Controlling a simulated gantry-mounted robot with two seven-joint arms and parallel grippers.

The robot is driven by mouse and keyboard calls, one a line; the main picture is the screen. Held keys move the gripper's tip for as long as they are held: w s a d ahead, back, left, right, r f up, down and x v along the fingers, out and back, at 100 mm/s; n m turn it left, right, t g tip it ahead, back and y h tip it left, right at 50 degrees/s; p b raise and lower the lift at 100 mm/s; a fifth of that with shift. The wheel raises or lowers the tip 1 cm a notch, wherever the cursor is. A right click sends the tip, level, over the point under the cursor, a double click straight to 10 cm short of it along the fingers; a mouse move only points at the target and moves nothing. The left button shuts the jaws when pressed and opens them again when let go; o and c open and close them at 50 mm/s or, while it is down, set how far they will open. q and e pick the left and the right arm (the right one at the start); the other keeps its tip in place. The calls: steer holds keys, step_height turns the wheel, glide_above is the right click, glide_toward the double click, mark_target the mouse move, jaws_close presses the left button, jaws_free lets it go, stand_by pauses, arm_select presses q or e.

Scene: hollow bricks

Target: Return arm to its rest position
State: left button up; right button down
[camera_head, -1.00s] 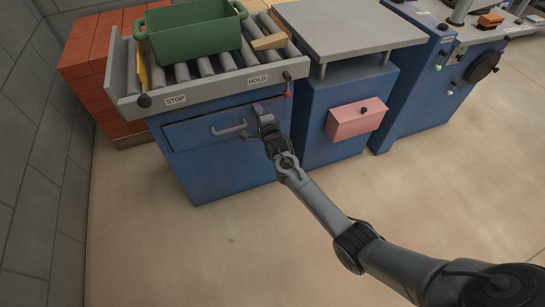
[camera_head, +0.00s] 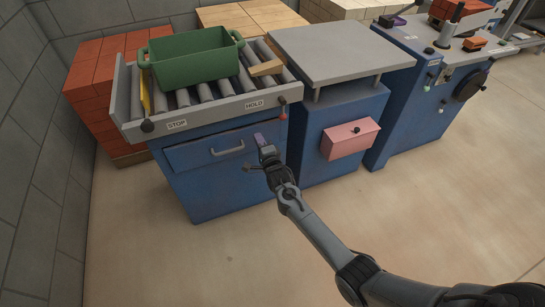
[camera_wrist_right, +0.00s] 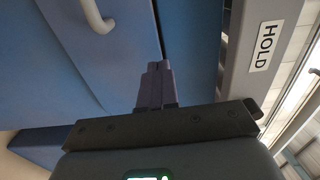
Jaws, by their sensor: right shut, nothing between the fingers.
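My right arm comes in from the lower right in the head view. Its gripper (camera_head: 261,141) is in front of the blue cabinet under the roller conveyor, near the cabinet's right edge. In the right wrist view the fingers (camera_wrist_right: 156,75) are together with nothing between them, and the blue cabinet front (camera_wrist_right: 125,30) fills the space ahead. The drawer handle (camera_head: 228,148) is to the left of the gripper. It also shows in the wrist view (camera_wrist_right: 97,18). My left gripper does not show.
A green crate (camera_head: 196,70) sits on the roller conveyor (camera_head: 207,115), which bears STOP and HOLD labels. A grey-topped blue stand (camera_head: 340,55) with a pink box (camera_head: 350,140) is to the right. Red bricks (camera_head: 92,88) are stacked behind left. The floor in front (camera_head: 180,265) is clear.

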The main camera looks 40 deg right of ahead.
steer(key=d+f+p+v, duration=0.1)
steer(key=f+p+v, duration=0.1)
steer(key=p+v, duration=0.9)
steer(key=s+a+r+n+g+y+p, duration=0.2)
steer(key=s+a+r+n+g+p, duration=0.25)
steer(key=s+r+n, duration=0.5)
steer(key=s+a+r+n+g+y+p, duration=0.2)
steer(key=s+a+r+n+g+p, duration=0.25)
steer(key=s, duration=0.85)
steer(key=s+a+r+n+g+y+p, duration=0.1)
steer(key=s+a+r+n+g+p, duration=0.1)
steer(key=s+a+r+n+g, duration=0.6)
arm_select(q)
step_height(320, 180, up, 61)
steer(key=p, duration=3.8)
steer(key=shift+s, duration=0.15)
arm_select(e)
step_height(320, 180, up, 37)
steer(key=s+d+n+t, duration=0.1)
steer(key=s+d+t, duration=0.1)
steer(key=t, duration=0.1)
steer(key=shift+s+d+f, duration=0.15)
steer(key=shift+s+d, duration=0.15)
steer(key=shift+s, duration=0.1)
